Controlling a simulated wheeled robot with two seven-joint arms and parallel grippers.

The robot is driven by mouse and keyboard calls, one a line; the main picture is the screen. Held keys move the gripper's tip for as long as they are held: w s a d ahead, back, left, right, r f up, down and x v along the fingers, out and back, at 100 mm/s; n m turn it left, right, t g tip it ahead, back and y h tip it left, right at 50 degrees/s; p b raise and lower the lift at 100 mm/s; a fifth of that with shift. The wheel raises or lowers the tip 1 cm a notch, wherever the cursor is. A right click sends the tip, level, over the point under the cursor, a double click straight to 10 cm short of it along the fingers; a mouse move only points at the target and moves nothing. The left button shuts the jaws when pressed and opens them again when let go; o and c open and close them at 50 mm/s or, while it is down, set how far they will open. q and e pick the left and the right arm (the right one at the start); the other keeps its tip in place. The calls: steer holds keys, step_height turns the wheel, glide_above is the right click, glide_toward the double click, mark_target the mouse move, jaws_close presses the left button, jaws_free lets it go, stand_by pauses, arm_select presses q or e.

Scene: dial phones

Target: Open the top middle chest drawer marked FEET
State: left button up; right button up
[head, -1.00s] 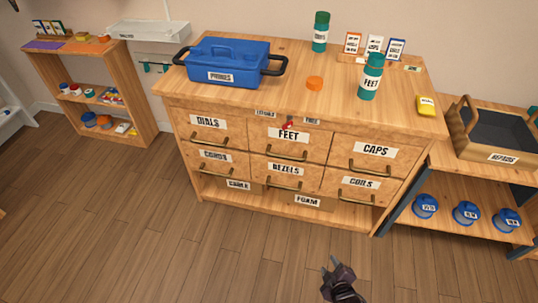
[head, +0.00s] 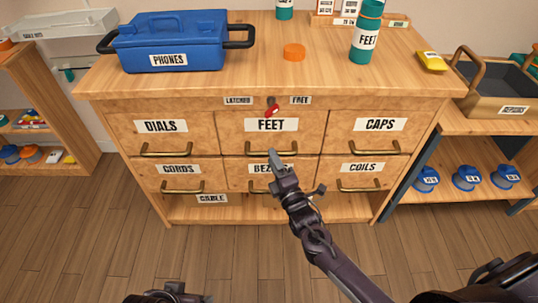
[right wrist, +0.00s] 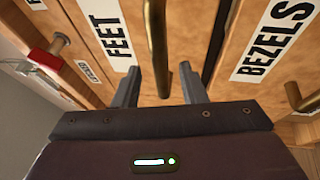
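The FEET drawer (head: 235,129) is at the top middle of the wooden chest and looks shut, flush with its neighbours. Its brass handle (head: 258,152) is partly behind my right gripper (head: 274,158). In the right wrist view the right gripper (right wrist: 161,88) is open, with one finger on each side of the FEET handle (right wrist: 156,40). I cannot tell if they touch. A red latch lever (head: 272,111) sits above the FEET label, between signs LATCHED and FREE; its exact setting is unclear. My left gripper (head: 174,289) shows only partly at the bottom edge.
DIALS (head: 160,126) and CAPS (head: 380,125) drawers flank it. CORDS, BEZELS and COILS drawers are below, all shut. On top stand a blue PHONES box (head: 172,45), an orange disc (head: 294,52) and a teal FEET bottle (head: 366,35). Floor in front is clear.

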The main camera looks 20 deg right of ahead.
steer(key=shift+x, duration=1.45)
steer(key=shift+f, duration=0.1)
jaws_close()
